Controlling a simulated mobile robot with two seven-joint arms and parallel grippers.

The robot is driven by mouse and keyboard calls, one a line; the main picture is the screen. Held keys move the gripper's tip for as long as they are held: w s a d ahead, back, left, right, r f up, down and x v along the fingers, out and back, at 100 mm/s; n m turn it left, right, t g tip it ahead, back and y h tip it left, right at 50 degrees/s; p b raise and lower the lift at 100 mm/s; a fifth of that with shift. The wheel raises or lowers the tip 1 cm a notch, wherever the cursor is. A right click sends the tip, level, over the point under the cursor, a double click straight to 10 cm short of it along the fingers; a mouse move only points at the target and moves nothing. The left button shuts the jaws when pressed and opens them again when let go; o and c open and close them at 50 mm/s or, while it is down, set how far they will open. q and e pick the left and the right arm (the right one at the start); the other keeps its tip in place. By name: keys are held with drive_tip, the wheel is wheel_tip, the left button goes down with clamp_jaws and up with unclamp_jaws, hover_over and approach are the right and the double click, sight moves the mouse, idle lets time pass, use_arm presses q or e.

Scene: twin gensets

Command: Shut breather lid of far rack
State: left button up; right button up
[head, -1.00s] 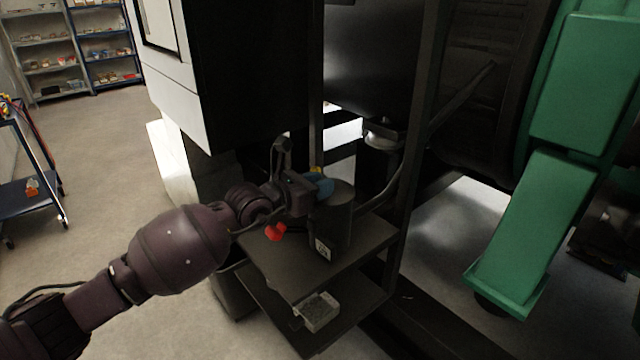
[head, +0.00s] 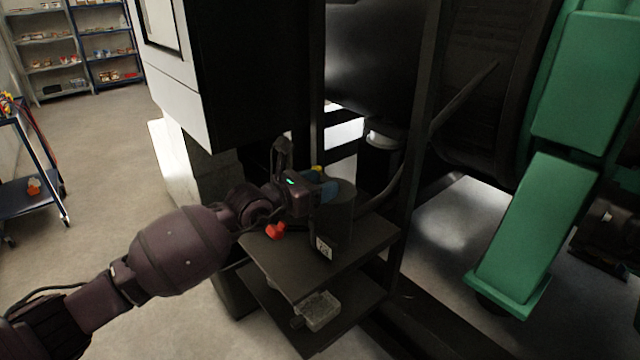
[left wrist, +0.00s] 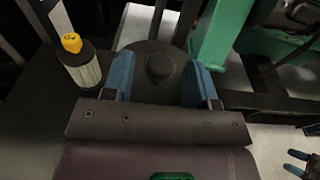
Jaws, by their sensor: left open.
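The breather is a dark upright can (head: 337,225) with a small white label, standing on the rack's upper shelf (head: 283,268). In the left wrist view its round dark top (left wrist: 150,88) has a raised knob (left wrist: 160,67) in the middle. I cannot tell whether this lid is fully seated. My left gripper (head: 325,190) is at the can's top. In the left wrist view its blue fingers (left wrist: 160,82) are spread either side of the top, with nothing clearly clamped. My right gripper (left wrist: 296,163) shows small at the lower right of the left wrist view, its blue fingertips apart.
A yellow-capped pale cylinder (left wrist: 80,62) stands left of the can. A red piece (head: 276,231) shows by the shelf's near edge. A pale block (head: 318,311) lies on the lower shelf. Dark frame posts and a green machine part (head: 535,230) stand to the right.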

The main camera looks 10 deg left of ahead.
use_arm(q)
drive_tip(key=p+v, duration=0.1)
drive_tip(key=v, duration=0.8)
drive_tip(key=shift+s+a+r+p, duration=0.1)
drive_tip(key=shift+s+a+p, duration=0.15)
drive_tip(key=shift+a+p, duration=0.1)
drive_tip(key=shift+s+a, duration=0.3)
drive_tip(key=shift+s, duration=0.05)
